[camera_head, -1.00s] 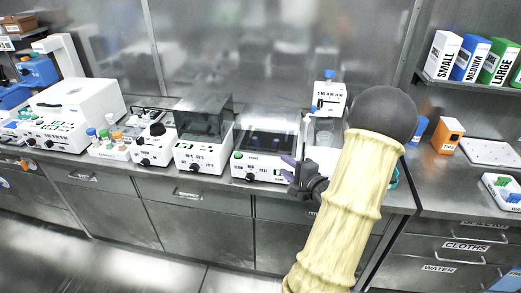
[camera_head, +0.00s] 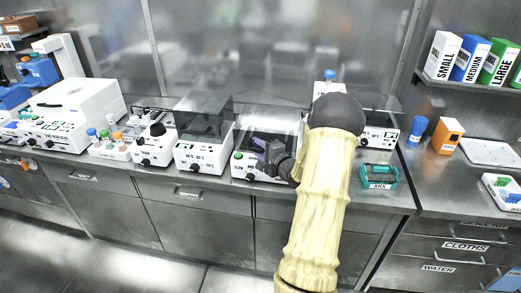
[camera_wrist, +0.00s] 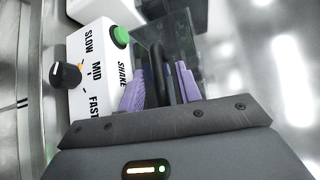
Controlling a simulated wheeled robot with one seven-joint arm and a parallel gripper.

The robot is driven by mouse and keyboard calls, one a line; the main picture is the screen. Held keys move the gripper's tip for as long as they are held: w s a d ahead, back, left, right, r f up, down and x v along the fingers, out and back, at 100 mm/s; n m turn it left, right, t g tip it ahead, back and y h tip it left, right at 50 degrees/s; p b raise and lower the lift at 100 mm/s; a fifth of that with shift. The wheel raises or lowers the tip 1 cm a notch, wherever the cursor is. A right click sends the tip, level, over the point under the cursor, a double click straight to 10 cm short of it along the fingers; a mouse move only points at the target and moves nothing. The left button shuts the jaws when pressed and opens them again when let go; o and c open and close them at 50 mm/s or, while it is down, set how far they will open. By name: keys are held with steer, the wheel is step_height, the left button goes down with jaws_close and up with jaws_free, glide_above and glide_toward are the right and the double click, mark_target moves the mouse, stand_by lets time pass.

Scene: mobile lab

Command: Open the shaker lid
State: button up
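The shaker (camera_head: 240,168) is a white box on the counter with a clear lid (camera_head: 283,120) on top. In the wrist view the shaker (camera_wrist: 95,75) shows a SHAKE label, a green button and a black speed knob. Its tinted clear lid (camera_wrist: 150,28) looks closed. My gripper (camera_head: 268,152) is at the front of the shaker, covering part of it. In the wrist view my gripper's purple fingers (camera_wrist: 160,88) are apart, with a dark bar-like handle (camera_wrist: 158,62) between them. I cannot tell whether they touch it.
Other white devices (camera_head: 203,155) stand close on the left. A small device (camera_head: 382,128) and a teal rack (camera_head: 378,170) are on the right. The counter's front edge runs below.

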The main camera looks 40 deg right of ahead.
jaws_close()
steer(key=shift+r, duration=0.15)
